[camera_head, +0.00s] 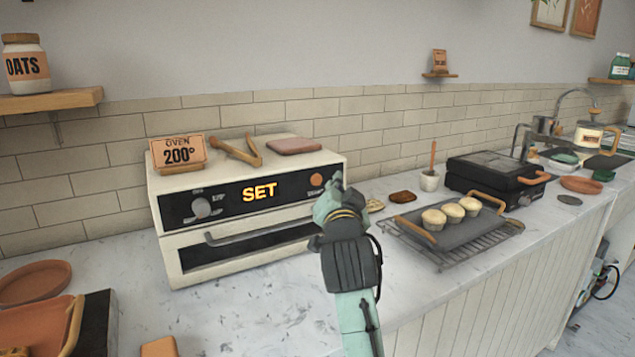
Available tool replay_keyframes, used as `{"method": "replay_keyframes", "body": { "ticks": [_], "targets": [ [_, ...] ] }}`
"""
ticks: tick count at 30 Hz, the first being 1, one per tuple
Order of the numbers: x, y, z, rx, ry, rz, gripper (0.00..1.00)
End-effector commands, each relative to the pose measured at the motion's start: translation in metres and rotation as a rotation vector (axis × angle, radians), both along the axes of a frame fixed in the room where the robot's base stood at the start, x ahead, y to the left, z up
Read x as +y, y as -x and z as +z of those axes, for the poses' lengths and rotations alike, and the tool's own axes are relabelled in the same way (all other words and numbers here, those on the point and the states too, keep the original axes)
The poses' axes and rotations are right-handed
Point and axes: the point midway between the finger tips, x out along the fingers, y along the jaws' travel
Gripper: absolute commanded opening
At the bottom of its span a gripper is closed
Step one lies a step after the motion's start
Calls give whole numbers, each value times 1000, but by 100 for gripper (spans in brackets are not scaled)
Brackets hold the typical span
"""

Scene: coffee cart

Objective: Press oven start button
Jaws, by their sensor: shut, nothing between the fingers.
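A cream countertop oven (170,240) stands on the counter against the tiled wall. Its black front panel shows "SET" in lit yellow letters (259,192). A grey knob (202,208) is at the panel's left, and a round orange button (317,180) is at its right end. The oven door with its handle is shut below the panel. My gripper (335,184) is shut and empty, at the oven's right front corner, just right of the orange button. I cannot tell whether it touches the oven.
A "200°" sign (178,153), wooden tongs (241,150) and a pinkish pad (294,146) lie on the oven. Right of my arm, a dark tray of muffins (460,231) sits on a wire rack. A black grill (497,172) stands behind it.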

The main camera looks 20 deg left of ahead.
Motion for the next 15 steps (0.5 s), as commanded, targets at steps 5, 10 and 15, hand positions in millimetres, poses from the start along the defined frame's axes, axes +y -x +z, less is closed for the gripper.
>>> {"method": "replay_keyframes", "body": {
  "ticks": [5,10,15],
  "targets": [
    [14,-11,1,1,-1,1,0],
    [19,-15,1,1,-1,1,0],
    [20,-15,0,0,-1,0,0]
  ]
}}
